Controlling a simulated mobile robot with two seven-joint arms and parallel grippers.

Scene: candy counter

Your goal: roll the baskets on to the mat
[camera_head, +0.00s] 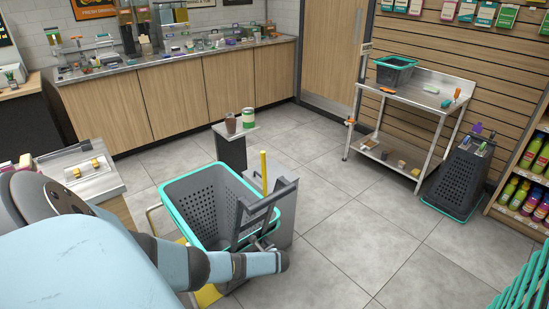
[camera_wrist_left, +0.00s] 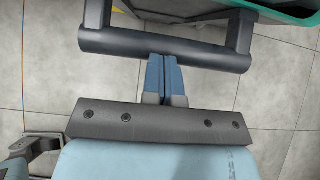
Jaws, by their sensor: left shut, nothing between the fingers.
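A grey perforated basket (camera_head: 205,205) with a teal rim stands in the middle of the head view, and a dark upright handle frame (camera_head: 262,215) rises at its right side. My left arm comes in from the left, and its gripper (camera_head: 264,244) is low beside the handle frame. In the left wrist view the gripper (camera_wrist_left: 163,60) has its blue fingers shut together, with their tips at a dark horizontal bar (camera_wrist_left: 205,55); whether they touch it I cannot tell. Yellow parts (camera_head: 208,294) show under the basket. I cannot make out a mat for certain. My right gripper is out of view.
A grey pedestal (camera_head: 232,150) with two cups stands behind the basket. A metal table (camera_head: 420,90) holds another teal-rimmed basket (camera_head: 394,72). Teal slats (camera_head: 522,285) fill the bottom right corner. Tile floor (camera_head: 370,245) is clear to the right.

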